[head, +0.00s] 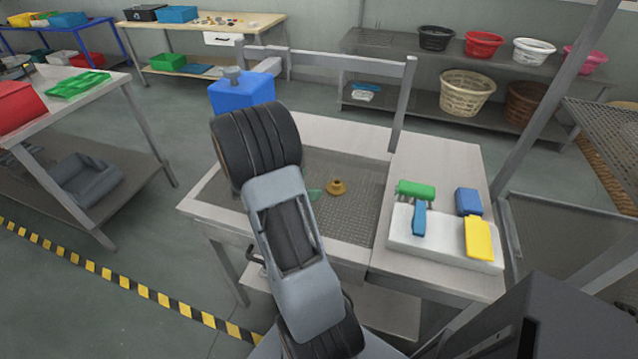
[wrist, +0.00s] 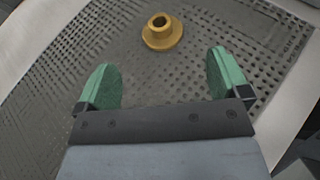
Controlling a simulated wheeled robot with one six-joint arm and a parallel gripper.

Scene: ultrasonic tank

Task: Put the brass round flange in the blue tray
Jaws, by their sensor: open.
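The brass round flange (head: 337,187) sits on the perforated floor of the tank (head: 360,215), with its hub facing up. In the wrist view the flange (wrist: 162,38) lies ahead of my gripper (wrist: 160,68), beyond and between the two green fingertips. My gripper is open and empty, and the flange is not between the fingers. In the head view my arm hides most of my gripper (head: 314,194), which shows as a bit of green left of the flange. A flat blue item (head: 204,71) lies on the back bench's lower shelf; I cannot tell if it is the blue tray.
A blue container (head: 241,92) stands at the tank's back left. Right of the tank, a white mat (head: 435,245) holds green, blue and yellow brushes or blocks. A rail and post (head: 403,100) rise behind the tank. Baskets stand on the back shelves.

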